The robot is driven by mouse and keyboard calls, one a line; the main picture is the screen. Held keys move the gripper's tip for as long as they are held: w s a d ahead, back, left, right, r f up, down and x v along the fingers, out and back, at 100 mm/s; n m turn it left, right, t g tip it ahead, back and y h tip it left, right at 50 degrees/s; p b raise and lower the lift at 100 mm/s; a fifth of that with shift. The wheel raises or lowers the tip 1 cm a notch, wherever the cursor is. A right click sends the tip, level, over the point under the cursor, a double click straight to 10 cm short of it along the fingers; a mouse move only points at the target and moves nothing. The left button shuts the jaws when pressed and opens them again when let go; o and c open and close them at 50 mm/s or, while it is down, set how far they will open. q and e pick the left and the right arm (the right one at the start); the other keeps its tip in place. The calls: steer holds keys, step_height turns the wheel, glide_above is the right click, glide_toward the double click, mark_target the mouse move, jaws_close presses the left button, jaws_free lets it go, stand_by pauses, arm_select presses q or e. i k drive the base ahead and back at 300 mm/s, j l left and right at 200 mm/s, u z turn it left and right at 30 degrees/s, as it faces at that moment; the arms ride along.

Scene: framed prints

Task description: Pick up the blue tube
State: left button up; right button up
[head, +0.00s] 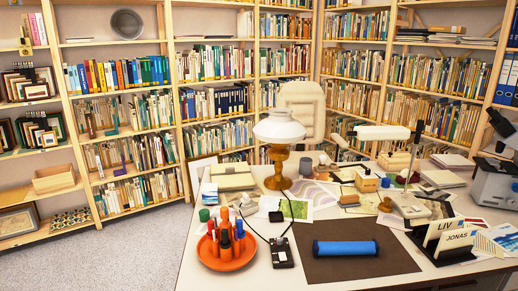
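The blue tube (345,248) lies on its side on a dark brown mat (318,269) near the front edge of the white desk (195,262). It runs left to right and has darker end caps. Nothing covers it. Neither of my grippers shows in the head view.
Left of the tube are a small black device (281,253) with a cable and an orange dish (226,265) holding several upright orange and dark items. Name signs (447,243) stand to the right. A lamp (278,145), papers and boxes fill the back. Bookshelves (130,120) line the walls.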

mark_target(351, 248)
steer(key=k+l, duration=0.1)
steer(key=k, duration=0.2)
steer(key=k+l+u, duration=0.15)
steer(key=k, duration=0.2)
steer(key=i+l, duration=0.1)
steer(key=l, duration=0.75)
steer(key=i+l, duration=0.15)
steer(key=l, duration=0.25)
steer(key=i+l+z, duration=0.1)
steer(key=l, duration=0.3)
steer(key=i+l, duration=0.1)
steer(key=l, duration=0.35)
steer(key=i+l, duration=0.1)
steer(key=l, duration=0.3)
